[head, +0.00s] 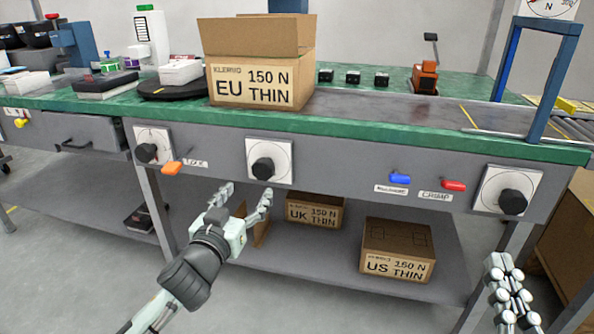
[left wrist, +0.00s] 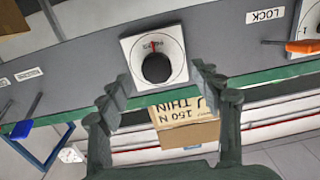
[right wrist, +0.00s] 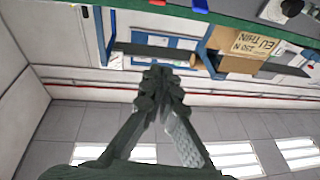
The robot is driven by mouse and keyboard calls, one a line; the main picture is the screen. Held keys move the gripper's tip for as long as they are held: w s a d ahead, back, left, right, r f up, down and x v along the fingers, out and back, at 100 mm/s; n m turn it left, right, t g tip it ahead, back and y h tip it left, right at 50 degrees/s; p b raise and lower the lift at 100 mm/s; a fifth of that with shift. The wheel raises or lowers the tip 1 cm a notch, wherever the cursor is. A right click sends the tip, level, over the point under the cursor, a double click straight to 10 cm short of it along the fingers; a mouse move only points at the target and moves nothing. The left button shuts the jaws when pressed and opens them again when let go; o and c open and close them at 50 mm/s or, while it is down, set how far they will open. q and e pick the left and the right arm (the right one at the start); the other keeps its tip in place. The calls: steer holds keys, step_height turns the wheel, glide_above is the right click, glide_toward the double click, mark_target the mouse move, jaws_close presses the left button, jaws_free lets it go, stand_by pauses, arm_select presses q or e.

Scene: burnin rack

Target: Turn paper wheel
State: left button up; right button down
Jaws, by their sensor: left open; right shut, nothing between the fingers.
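A round black knob (head: 263,169) sits on a square white dial plate in the middle of the bench's grey front panel. Its plate carries small lettering that I cannot read. My left gripper (head: 246,194) is open and empty, just below and in front of this knob in the head view. In the left wrist view the knob (left wrist: 157,68) appears between the two fingertips, with no visible contact. Similar black knobs sit on the panel at left (head: 146,152) and right (head: 512,202). My right gripper (head: 498,264) is shut and empty at the lower right, away from the panel.
An orange lever (head: 172,168) is left of the middle knob; blue (head: 400,178) and red (head: 454,185) levers are right of it. An open EU THIN carton (head: 255,88) stands on the green bench top. UK (head: 314,211) and US (head: 396,250) cartons are on the lower shelf.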

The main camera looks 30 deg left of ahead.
mark_target(261, 172)
arm_select(q)
steer(key=shift+t, duration=0.3)
steer(key=x, duration=0.3)
steer(key=r+x, duration=0.1)
steer(key=x, duration=0.4)
steer(key=shift+w+d+r, duration=0.15)
steer(key=shift+w+d, duration=0.2)
arm_select(e)
steer(key=shift+s+r+t, duration=0.2)
steer(key=shift+r+t, duration=0.05)
steer(key=shift+r, duration=0.35)
steer(key=shift+s+r+t, duration=0.15)
steer(key=shift+r+t, duration=0.1)
steer(key=shift+r, duration=0.3)
arm_select(q)
steer(key=shift+c, duration=0.4)
